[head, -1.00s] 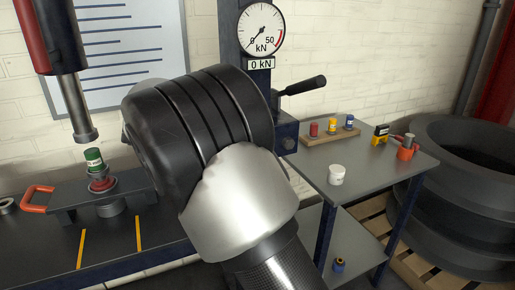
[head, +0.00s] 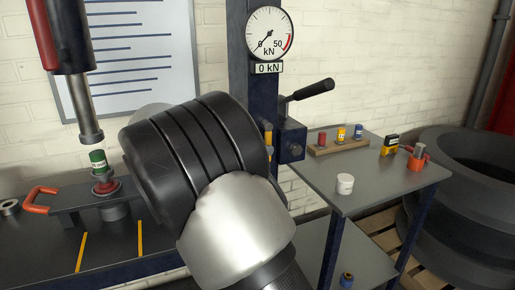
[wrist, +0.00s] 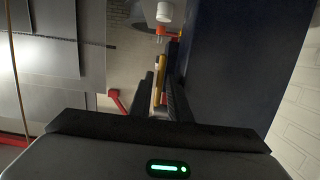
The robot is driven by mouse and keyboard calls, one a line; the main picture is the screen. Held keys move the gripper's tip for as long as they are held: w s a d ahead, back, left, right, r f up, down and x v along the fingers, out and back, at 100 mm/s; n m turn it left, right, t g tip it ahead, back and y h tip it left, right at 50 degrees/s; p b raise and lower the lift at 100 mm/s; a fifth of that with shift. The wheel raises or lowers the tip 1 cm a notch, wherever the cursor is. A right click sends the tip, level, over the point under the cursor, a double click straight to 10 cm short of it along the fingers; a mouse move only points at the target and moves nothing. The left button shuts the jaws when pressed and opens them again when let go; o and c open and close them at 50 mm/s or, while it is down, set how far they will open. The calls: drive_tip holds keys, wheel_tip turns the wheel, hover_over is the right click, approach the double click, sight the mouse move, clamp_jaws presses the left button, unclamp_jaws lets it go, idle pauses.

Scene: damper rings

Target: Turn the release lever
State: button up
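The release lever (head: 308,92) has a black handle and sticks out to the upper right from a dark blue block on the press column. Its handle is clear of my arm in the head view. In that view my forearm and wrist stand in front of the column, left of the lever, and hide my gripper. The wrist view shows my gripper (wrist: 163,85) with its two dark fingers a small gap apart. A yellow strip (wrist: 160,75) shows between or behind them; I cannot tell whether they touch it. I cannot make out the lever there.
The press column (head: 238,70) carries a dial (head: 270,33) reading 0 kN. A side table (head: 385,185) on the right holds a white cup (head: 345,183) and a wooden block (head: 338,145) with small coloured cylinders. A green part (head: 98,160) stands under the ram at left.

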drive_tip(key=p+v, duration=0.3)
drive_tip(key=v, duration=1.4)
drive_tip(key=shift+a, duration=0.2)
drive_tip(key=shift+s, duration=0.1)
